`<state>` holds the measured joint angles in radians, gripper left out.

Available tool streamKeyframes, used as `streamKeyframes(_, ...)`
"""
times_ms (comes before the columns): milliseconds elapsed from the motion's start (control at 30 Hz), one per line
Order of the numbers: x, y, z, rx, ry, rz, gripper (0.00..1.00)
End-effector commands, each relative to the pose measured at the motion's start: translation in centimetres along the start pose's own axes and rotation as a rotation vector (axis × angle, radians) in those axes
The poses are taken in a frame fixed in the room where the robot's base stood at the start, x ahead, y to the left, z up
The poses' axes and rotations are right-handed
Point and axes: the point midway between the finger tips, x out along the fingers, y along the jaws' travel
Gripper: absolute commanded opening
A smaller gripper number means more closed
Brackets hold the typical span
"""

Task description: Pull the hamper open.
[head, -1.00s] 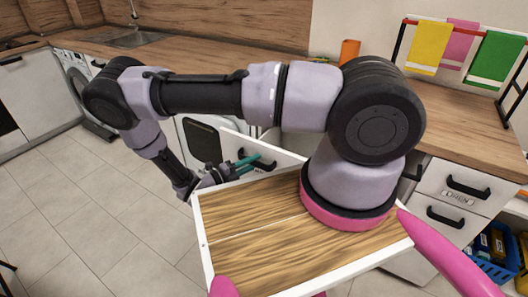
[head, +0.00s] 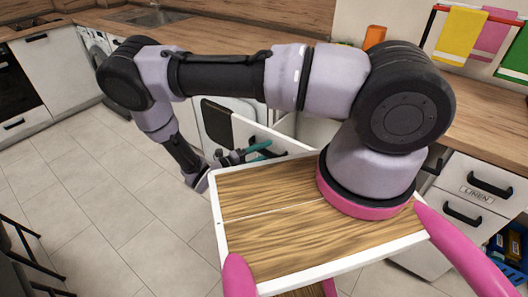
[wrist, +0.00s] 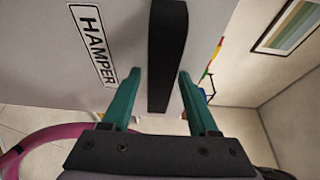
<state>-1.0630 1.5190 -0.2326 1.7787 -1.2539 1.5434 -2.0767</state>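The hamper front (wrist: 120,20) is a white panel with a HAMPER label and a black bar handle (wrist: 167,55) in the wrist view. In the head view the hamper (head: 241,128) shows left of my arm's base, its top edge apparently standing out from the cabinet with a gap behind. My gripper (wrist: 159,75) is open, its two teal fingers on either side of the handle, with a visible gap at the left finger. Contact at the right finger is unclear. The gripper (head: 255,152) also shows at the panel in the head view; my arm hides part of the area.
A LINEN drawer (head: 480,190) is in the cabinet at right, with a blue basket (head: 515,275) below. A wooden counter (head: 230,50) runs along the back. A dark metal rack (head: 30,255) stands at lower left. Tiled floor (head: 110,190) at left is clear.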

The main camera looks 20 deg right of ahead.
Motion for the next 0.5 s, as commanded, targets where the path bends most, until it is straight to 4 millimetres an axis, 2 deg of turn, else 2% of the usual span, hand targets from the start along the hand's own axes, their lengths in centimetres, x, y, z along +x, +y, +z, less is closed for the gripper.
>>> streamKeyframes(133, -0.3, 0.0, 0.0, 0.001, -0.001, 0.000, 0.60)
streamKeyframes(233, -1.4, 0.1, 0.1, 0.002, -0.003, 0.002, 0.60)
streamKeyframes(500, -6.8, 0.1, 0.1, 0.003, -0.003, 0.001, 0.60)
